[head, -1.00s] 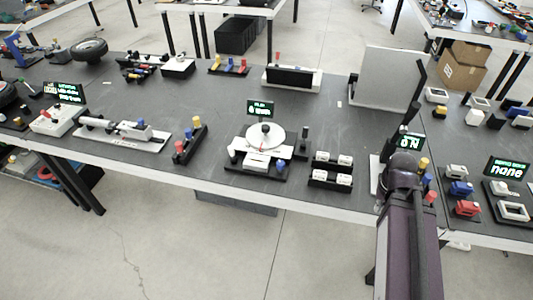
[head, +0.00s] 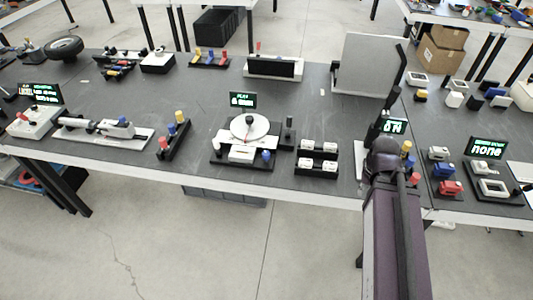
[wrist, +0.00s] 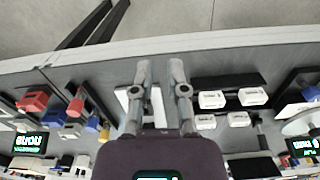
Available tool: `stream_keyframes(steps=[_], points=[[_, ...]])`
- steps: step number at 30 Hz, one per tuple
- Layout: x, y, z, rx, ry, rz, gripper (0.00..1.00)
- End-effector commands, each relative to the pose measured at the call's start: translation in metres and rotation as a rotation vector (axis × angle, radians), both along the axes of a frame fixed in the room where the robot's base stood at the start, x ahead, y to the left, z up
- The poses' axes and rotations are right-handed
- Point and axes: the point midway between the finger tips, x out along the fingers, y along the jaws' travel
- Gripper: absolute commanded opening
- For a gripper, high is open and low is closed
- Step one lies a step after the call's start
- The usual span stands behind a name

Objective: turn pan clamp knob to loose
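I cannot pick out the pan clamp knob for certain. A station with a green "ON" display (head: 393,126) stands behind my arm in the head view, and my arm hides most of it. Its white base (head: 359,160) shows at the arm's left. In the wrist view my gripper (wrist: 159,70) has its two fingers apart, with nothing seen between the tips. A white part (wrist: 158,112) shows between the fingers lower down. My gripper's fingers are hidden in the head view.
A white disc station (head: 247,128) with a small display and white blocks (head: 317,157) stand left of my arm. Yellow and red pegs (head: 406,150) are close at its right. Blue and red blocks (head: 450,188) and a "none" display (head: 487,148) lie farther right.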

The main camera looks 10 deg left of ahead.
Motion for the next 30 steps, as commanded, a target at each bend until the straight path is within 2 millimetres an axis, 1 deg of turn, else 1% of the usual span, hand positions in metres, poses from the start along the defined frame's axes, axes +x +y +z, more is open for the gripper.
stream_keyframes(steps=[1, 2, 3, 5, 8, 11, 14, 18, 20, 21, 26, 27, 29, 30], points=[[0.002, 0.002, 0.001, 0.000, 0.000, -0.004, 0.48], [0.004, 0.003, 0.001, 0.000, 0.000, -0.008, 0.56], [0.007, 0.006, 0.001, 0.000, 0.000, -0.016, 0.68], [0.013, 0.011, 0.003, 0.000, 0.000, -0.035, 0.85], [0.027, 0.025, 0.006, 0.000, 0.000, -0.083, 0.85], [0.046, 0.046, 0.009, 0.000, 0.000, -0.152, 0.85], [0.066, 0.072, 0.013, 0.000, 0.000, -0.238, 0.85], [0.094, 0.116, 0.019, 0.000, 0.000, -0.366, 0.85], [0.104, 0.135, 0.022, 0.001, 0.000, -0.421, 0.85], [0.111, 0.149, 0.024, 0.001, -0.001, -0.457, 0.85], [0.134, 0.205, 0.030, 0.001, -0.001, -0.606, 0.85], [0.139, 0.221, 0.032, 0.001, -0.001, -0.643, 0.85], [0.146, 0.243, 0.034, 0.001, -0.001, -0.699, 0.85], [0.150, 0.258, 0.036, 0.001, -0.001, -0.736, 0.85]])
